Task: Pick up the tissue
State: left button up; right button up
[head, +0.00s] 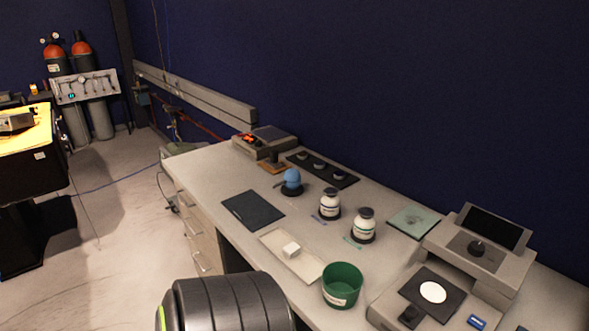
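A small white block-like item (291,250), which may be the tissue, sits in a shallow pale tray (309,271) on the light grey bench (215,167). It is too small to tell its material for certain. Neither of my grippers shows in the head view. A large dark ribbed cylinder at the bottom edge looks like part of my own arm, and it covers part of the bench front.
A green tub (342,285) stands right of the tray, and a dark mat (253,210) lies behind left. Two white jars (330,204) (364,226) and a blue round object (292,178) stand behind. A grey instrument (475,255) fills the right side.

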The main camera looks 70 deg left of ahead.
aim_at(292, 250)
jog(key=u, duration=2.2)
